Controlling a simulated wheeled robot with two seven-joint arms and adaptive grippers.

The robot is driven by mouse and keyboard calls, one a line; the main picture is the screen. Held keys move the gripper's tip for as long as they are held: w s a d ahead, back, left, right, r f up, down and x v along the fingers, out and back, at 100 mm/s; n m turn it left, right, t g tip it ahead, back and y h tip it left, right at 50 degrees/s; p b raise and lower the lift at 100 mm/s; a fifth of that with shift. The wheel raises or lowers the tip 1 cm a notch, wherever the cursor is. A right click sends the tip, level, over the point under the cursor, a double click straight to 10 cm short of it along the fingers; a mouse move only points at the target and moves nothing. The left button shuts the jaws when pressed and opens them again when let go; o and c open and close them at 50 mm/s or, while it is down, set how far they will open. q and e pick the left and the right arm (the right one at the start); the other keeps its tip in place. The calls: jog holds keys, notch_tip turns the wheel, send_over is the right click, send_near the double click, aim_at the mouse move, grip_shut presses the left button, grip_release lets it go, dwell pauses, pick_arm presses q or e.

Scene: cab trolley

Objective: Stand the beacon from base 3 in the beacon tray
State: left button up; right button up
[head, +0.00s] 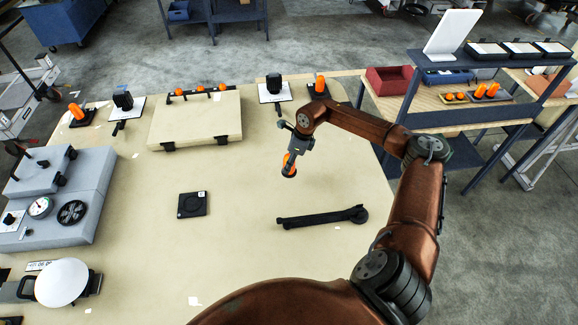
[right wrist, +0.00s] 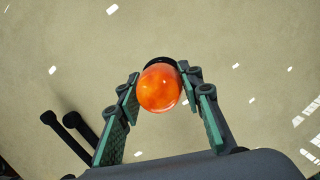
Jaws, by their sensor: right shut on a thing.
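My right gripper (head: 292,160) is shut on an orange beacon (head: 289,165) and holds it above the tan table. In the right wrist view the beacon's orange dome (right wrist: 159,88) sits between the two green-padded fingers (right wrist: 160,95), with a dark rim partly showing behind it. A flat black square base (head: 192,204) with a small white label lies on the table, with no beacon on it; its number is too small to read. A dark tray (head: 505,97) with orange pieces, likely the beacon tray, is on the wooden bench at right. My left gripper is not in view.
Other orange beacons stand on dark bases at the back left (head: 78,114) and back right (head: 319,87). A black bar (head: 322,217) lies near the arm. A dark blue shelf (head: 455,62) overhangs the bench. A red bin (head: 390,80) stands left of the tray.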

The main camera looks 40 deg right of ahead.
jog(key=shift+w+d+f, duration=0.25)
jog(key=shift+w+f, duration=0.15)
jog(key=shift+f, duration=0.1)
jog(key=shift+w+d+f, duration=0.15)
jog(key=shift+f, duration=0.1)
notch_tip(320, 180, down, 3)
jog(key=shift+r+p, duration=0.1)
jog(key=shift+p, duration=0.65)
jog(key=shift+f, duration=0.35)
jog(key=o, duration=1)
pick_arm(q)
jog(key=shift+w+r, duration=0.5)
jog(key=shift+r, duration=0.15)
pick_arm(e)
jog(key=o, duration=0.4)
